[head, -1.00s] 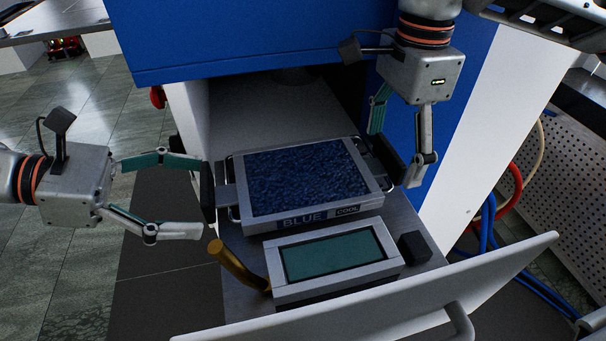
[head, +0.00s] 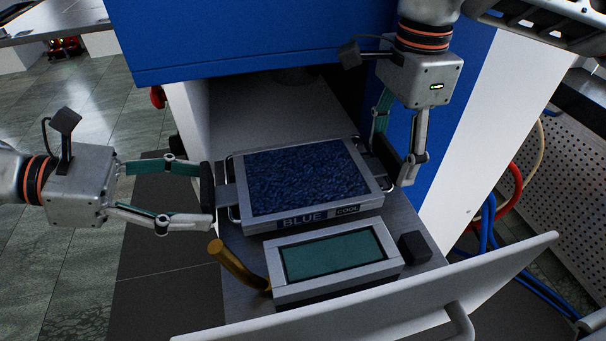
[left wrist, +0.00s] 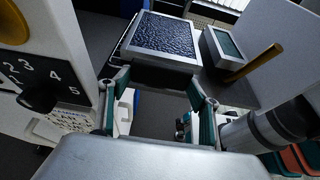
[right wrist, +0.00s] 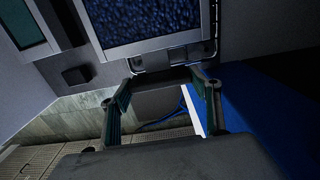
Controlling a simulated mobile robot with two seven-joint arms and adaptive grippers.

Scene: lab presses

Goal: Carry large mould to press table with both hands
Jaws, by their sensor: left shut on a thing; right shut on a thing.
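The large mould (head: 262,227) is a grey metal frame filled with blue granules, with a front label reading "BLUE" and "COOL". It sits level on the grey table (head: 420,226) at the press opening, and also shows in the left wrist view (left wrist: 164,58) and right wrist view (right wrist: 165,42). My left gripper (head: 208,192) is shut on the black handle at the mould's left side. My right gripper (head: 392,157) is shut on the black handle at its right side, partly hidden by its own fingers.
A control box (head: 335,256) with a green screen stands in front of the mould, with a brass-coloured lever (head: 238,266) at its left and a small black block (head: 415,247) at its right. The blue press body (head: 230,38) hangs above and behind. A white panel (head: 400,300) crosses the front.

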